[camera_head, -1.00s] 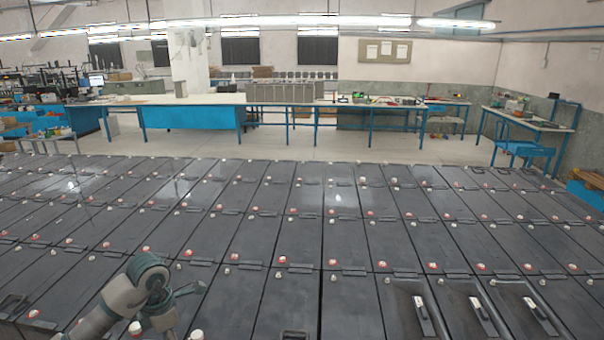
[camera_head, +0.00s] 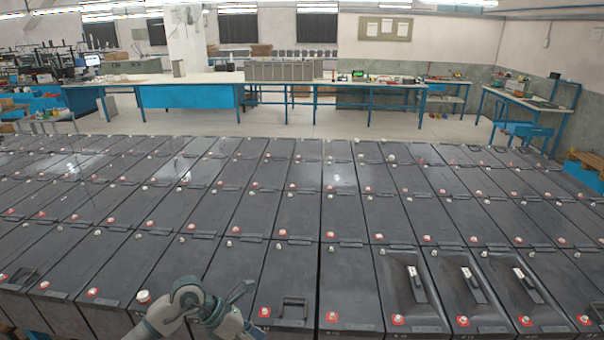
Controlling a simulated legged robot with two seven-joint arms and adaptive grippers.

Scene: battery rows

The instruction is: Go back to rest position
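Rows of dark grey batteries (camera_head: 290,265) fill the lower part of the head view, with red and white terminals on their tops. My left arm comes in at the bottom, left of centre, and bends over the front row. A dark, finger-like part at its end, which looks like my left gripper (camera_head: 241,291), is seen beside my arm links. I cannot tell whether it is open or shut, and no held object shows. My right arm and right gripper are out of view.
Several front-row batteries at the right have raised handles (camera_head: 416,284). One near my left arm has a black handle (camera_head: 291,306). A long blue-framed workbench (camera_head: 190,96) stands beyond the rows, with open floor (camera_head: 330,123) between. A smaller table (camera_head: 530,105) is at the right.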

